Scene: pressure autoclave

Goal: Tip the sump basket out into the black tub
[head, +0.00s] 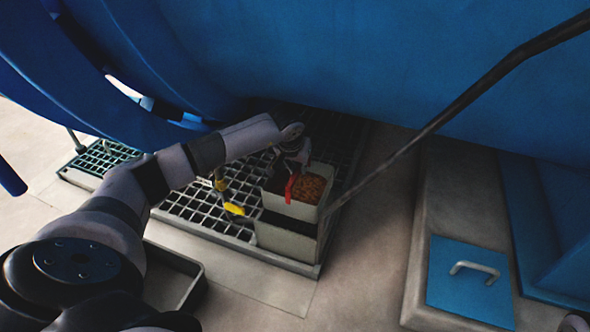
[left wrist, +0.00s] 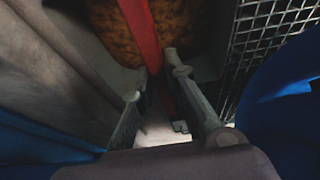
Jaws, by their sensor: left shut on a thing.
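The sump basket (head: 303,209) is a pale box holding orange-brown material (head: 309,188), with a red handle (head: 290,188). It sits over or partly in a pale sump box (head: 285,242) at the grating's near right corner; I cannot tell whether they touch. My left gripper (head: 291,172) is shut on the red handle. In the left wrist view, the handle (left wrist: 142,30) runs between my left fingers (left wrist: 156,88), with the orange-brown material (left wrist: 108,30) behind. A dark-sided tub (head: 192,286), probably the black tub, stands on the floor, partly hidden by my arm. My right gripper is out of view.
A metal grating (head: 200,212) surrounds the sump on the left and back. A yellow-ended thing (head: 234,209) lies on it. A dark bar (head: 440,120) slants across the right. The large blue vessel (head: 330,60) overhangs behind. A blue lid with handle (head: 465,290) is at right.

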